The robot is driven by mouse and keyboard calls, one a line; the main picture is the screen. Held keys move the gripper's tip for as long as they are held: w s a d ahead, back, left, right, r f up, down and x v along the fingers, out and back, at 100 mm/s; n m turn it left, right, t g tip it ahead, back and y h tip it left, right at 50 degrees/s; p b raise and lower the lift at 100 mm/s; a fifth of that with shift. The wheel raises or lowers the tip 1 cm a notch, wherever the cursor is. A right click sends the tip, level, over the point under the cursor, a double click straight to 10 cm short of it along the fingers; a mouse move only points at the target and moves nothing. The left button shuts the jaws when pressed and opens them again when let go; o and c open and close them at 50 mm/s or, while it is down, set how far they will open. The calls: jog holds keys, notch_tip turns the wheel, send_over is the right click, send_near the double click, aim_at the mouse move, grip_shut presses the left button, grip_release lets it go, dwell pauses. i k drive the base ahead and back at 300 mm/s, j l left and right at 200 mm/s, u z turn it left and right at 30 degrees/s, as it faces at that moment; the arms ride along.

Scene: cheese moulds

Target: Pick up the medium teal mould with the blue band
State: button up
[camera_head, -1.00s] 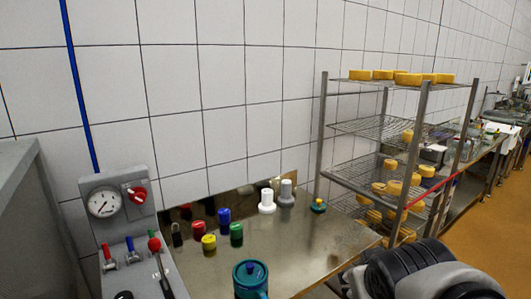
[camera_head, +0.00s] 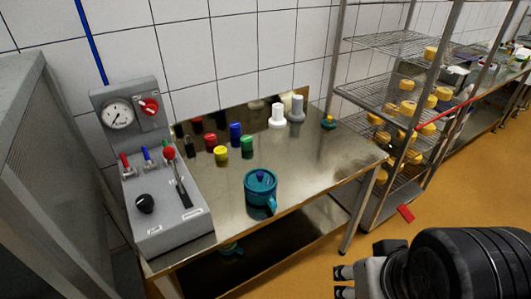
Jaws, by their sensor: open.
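A teal mould (camera_head: 260,190) with a blue knob on top and a handle stands upright near the front edge of the steel table (camera_head: 300,168). A smaller teal mould (camera_head: 328,123) with a yellow part stands at the table's back right. A partly hidden teal shape (camera_head: 232,250) shows below the table top; its band colour cannot be told. My gripper (camera_head: 341,283) is at the bottom right, in front of the table and apart from all moulds. Its fingers are open and empty.
Red (camera_head: 210,144), yellow (camera_head: 221,154), blue (camera_head: 235,134), green (camera_head: 248,148), white (camera_head: 277,116) and grey (camera_head: 297,108) pieces stand at the table's back. A grey control box (camera_head: 170,232) fills its left end. A wire rack (camera_head: 385,41) with cheeses stands right. The table's right front is bare.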

aim_at(267, 196)
jog(key=i+l+u, duration=0.2)
jog(key=i, duration=0.2)
jog(key=i+u, duration=0.2)
jog(key=i, duration=0.2)
jog(key=i+l+u, duration=0.2)
jog(key=i+l, duration=0.05)
jog(key=i, duration=0.1)
